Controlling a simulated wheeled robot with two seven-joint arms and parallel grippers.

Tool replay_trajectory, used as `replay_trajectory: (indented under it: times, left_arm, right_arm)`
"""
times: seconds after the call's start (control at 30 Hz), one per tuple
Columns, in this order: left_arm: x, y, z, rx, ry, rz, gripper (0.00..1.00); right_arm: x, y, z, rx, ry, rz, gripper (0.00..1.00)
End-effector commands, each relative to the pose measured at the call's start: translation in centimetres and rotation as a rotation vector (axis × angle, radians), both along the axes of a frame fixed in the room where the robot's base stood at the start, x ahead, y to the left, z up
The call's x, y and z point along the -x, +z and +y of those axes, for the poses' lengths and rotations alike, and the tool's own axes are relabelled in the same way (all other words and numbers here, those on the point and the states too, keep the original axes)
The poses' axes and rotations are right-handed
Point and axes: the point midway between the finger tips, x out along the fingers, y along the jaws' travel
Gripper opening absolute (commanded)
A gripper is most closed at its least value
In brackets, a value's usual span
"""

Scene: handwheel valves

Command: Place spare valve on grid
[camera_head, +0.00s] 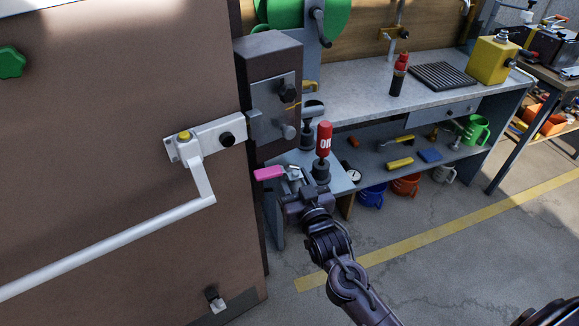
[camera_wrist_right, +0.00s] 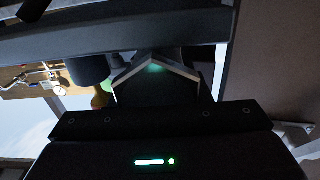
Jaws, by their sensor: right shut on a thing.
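My right gripper (camera_head: 298,193) is beside a small valve with a flat pink lever (camera_head: 268,173) and a metal body, low in front of the small side table. It is shut on this valve; the gripper's own parts hide much of the valve body. In the right wrist view, the dark jaws (camera_wrist_right: 155,75) show close up, too dim to make out what is between them. The black grid (camera_head: 441,75) lies flat on the grey workbench top, well to the upper right of the gripper, with nothing visible on it. My left gripper is not in view.
A red oil bottle (camera_head: 324,139) stands right behind the gripper. Another red-and-black bottle (camera_head: 398,75) stands left of the grid, and a yellow can (camera_head: 491,60) stands right of it. The brown door (camera_head: 110,120) with its white push bar fills the left.

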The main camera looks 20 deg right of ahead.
Motion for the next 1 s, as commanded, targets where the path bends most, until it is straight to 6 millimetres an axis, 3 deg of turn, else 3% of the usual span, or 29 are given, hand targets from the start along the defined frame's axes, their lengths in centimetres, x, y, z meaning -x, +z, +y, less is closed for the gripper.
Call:
replay_trajectory:
  times: [0.37,0.77,0.8,0.97,1.0]
  left_arm:
    - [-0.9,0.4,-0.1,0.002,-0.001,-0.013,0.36]
    - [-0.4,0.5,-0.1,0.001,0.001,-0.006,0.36]
    - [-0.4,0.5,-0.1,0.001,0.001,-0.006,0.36]
    - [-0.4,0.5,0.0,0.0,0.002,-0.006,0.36]
    - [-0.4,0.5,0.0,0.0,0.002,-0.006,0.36]
  right_arm:
    - [-4.7,0.3,0.2,0.0,0.0,-0.005,0.01]
    - [-4.4,-0.3,0.1,0.0,0.0,-0.004,0.01]
    - [-4.4,-0.6,0.1,0.0,0.0,0.0,0.45]
    - [-4.4,-0.5,0.2,0.0,0.0,0.0,0.65]
    - [-4.4,-0.5,0.2,0.0,0.0,0.0,0.65]
